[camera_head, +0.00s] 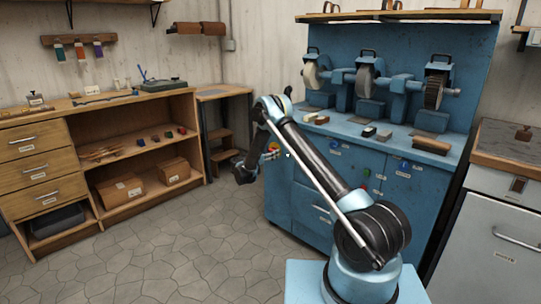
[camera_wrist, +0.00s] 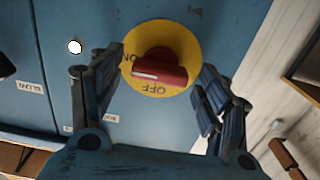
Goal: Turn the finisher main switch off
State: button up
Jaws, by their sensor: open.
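The finisher main switch (camera_wrist: 165,70) is a red knob on a round yellow plate (camera_wrist: 187,38) on the blue cabinet face. In the wrist view the lettering is upside down, with ON at the plate's left and OFF below the knob. The knob's bar lies roughly level, with a white strip along its lower left. My gripper (camera_wrist: 162,78) is open, its two fingers on either side of the knob, with visible space between them and it. In the head view my gripper (camera_head: 245,170) is beside the cabinet's left side, near the small red and yellow switch (camera_head: 272,149).
The blue finisher cabinet (camera_head: 300,205) carries grinding wheels and several blocks on top. A wooden shelf unit (camera_head: 150,140) stands at the left, and a grey cabinet (camera_head: 500,235) at the right. The stone floor (camera_head: 170,255) between is clear.

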jog(key=shift+w+d, duration=0.1)
jog(key=c, duration=1.1)
jog(key=shift+n, duration=0.3)
jog(key=n, duration=0.3)
jog(key=shift+n, duration=0.3)
jog(key=shift+o, duration=0.2)
jog(key=n, duration=0.4)
jog(key=shift+w+a+n, duration=0.1)
jog(key=shift+a+n, duration=0.1)
jog(key=shift+n, duration=0.1)
jog(key=n, duration=0.4)
jog(key=shift+f, duration=0.1)
jog(key=n, duration=0.5)
jog(key=shift+a+f, duration=0.1)
